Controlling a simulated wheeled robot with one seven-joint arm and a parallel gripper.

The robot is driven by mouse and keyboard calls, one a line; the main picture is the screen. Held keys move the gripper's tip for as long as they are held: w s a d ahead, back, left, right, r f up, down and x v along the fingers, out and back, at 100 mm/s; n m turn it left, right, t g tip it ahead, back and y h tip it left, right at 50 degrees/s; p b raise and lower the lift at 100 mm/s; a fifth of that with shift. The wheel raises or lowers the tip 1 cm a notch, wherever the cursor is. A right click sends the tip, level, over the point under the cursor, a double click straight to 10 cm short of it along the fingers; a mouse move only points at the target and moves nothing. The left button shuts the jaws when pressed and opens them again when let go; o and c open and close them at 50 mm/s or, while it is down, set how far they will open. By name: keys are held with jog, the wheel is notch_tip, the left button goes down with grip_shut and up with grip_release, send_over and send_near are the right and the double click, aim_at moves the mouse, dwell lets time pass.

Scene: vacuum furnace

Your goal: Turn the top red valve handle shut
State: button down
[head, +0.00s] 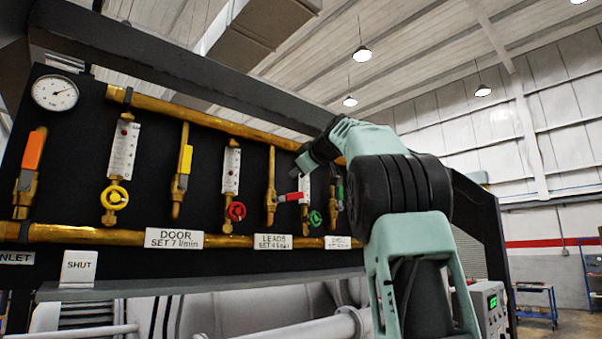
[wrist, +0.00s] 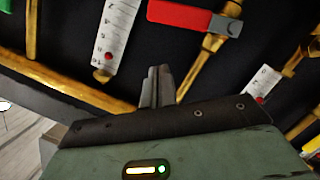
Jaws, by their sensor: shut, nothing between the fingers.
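The red lever handle (head: 291,197) sits on a brass valve (head: 271,197) in the LEADS branch of the panel. It lies roughly level, crosswise to its upright pipe. In the wrist view the red handle (wrist: 180,16) shows at the top, with a grey end over the brass valve. My gripper (head: 302,163) is in front of the panel, just above and right of the handle in the head view. Its fingers (wrist: 158,72) are together and empty, and appear apart from the handle. My arm hides the panel's right part.
The orange lever (head: 35,149), yellow lever (head: 186,159) and green lever (head: 340,192) stand upright. A red handwheel (head: 236,211) and green handwheel (head: 315,218) flank the red handle. A flow gauge (head: 305,187) is close beside it. A SHUT tag (head: 79,268) stands lower left.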

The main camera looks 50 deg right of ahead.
jog(key=b+v, duration=0.4)
jog(key=v, duration=0.6)
jog(key=shift+d+r, duration=0.25)
jog(key=shift+d, duration=0.15)
jog(key=shift+s, duration=0.1)
